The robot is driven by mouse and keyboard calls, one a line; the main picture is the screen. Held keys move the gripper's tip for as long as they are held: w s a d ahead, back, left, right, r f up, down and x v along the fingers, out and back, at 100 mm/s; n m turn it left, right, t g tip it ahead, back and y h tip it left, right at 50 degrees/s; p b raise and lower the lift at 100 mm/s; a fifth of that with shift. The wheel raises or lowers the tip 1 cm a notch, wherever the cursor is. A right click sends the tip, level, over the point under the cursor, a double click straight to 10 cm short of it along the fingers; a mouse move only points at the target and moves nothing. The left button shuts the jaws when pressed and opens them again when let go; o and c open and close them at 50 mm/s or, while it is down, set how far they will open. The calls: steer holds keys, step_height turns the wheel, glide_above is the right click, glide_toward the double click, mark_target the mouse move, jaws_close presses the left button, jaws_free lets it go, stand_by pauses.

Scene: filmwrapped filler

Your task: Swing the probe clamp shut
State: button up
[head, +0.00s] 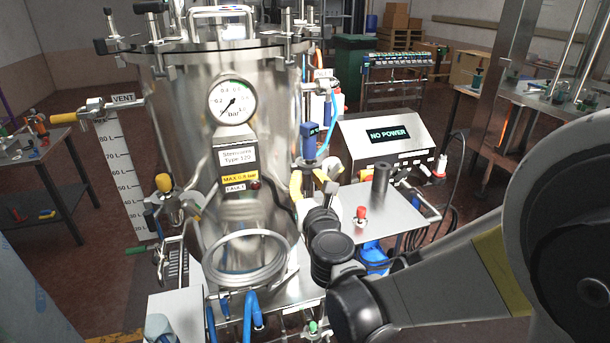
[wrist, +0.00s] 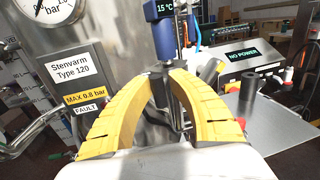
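The blue temperature probe (head: 309,142) stands upright at the right side of the steel vessel. In the wrist view the probe (wrist: 167,36) shows a 15 °C display. Its metal fitting (wrist: 176,108) runs down behind and between my yellow fingers. My gripper (head: 308,172) is at this fitting, just below the probe's blue body. In the wrist view my gripper's (wrist: 168,72) fingertips are a small gap apart, with dark metal at the gap. I cannot tell whether they touch it. The clamp's shape and how far it stands open are hidden by the fingers.
The steel vessel (head: 180,110) with its pressure gauge (head: 232,102) fills the left. A control box (head: 385,135) reads NO POWER.

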steer(key=shift+o, duration=0.9)
steer(key=shift+d, duration=0.1)
steer(key=s+d, duration=0.1)
steer(key=s, duration=1.1)
steer(key=shift+d, duration=0.15)
